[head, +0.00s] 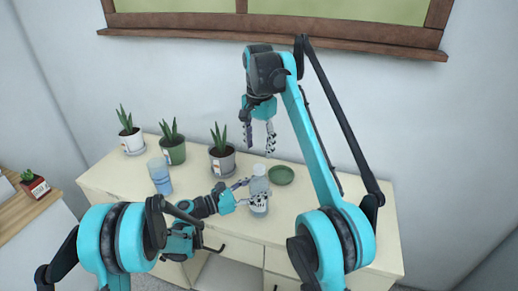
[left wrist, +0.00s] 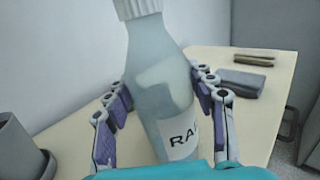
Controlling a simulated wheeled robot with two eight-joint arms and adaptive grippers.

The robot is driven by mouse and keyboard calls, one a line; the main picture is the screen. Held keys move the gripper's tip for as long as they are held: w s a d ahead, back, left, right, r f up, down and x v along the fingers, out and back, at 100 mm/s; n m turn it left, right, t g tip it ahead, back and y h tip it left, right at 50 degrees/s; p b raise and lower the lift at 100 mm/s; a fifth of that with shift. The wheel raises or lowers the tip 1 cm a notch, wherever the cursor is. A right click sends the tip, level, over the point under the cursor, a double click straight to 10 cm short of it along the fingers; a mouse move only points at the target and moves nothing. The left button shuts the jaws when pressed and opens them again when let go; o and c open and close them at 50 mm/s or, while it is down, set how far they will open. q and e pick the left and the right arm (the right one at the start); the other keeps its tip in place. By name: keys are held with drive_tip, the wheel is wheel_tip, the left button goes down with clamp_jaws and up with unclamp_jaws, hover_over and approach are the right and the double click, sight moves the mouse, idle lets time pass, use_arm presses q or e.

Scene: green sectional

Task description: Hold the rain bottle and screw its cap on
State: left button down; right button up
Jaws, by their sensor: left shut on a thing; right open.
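The rain bottle (head: 259,186) stands upright on the cream cabinet top, pale and translucent, with a white label reading "RA..." in the left wrist view (left wrist: 160,85). My left gripper (head: 250,193) is shut on its body, one finger on each side. A white ribbed cap (left wrist: 138,8) sits on the bottle's mouth at the top edge of the left wrist view; it also shows in the head view (head: 259,169). I cannot tell how tightly it is seated. My right gripper (head: 259,138) is open and empty, pointing down above the cap, apart from it.
Three potted plants (head: 222,160) line the back left, with a blue-filled glass (head: 160,175) in front. Dark flat objects (left wrist: 242,82) lie beyond the bottle. The cabinet's right part is mostly clear.

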use_arm(q)
drive_tip(key=shift+c, duration=2.4)
unclamp_jaws()
drive_tip(key=v, duration=1.2)
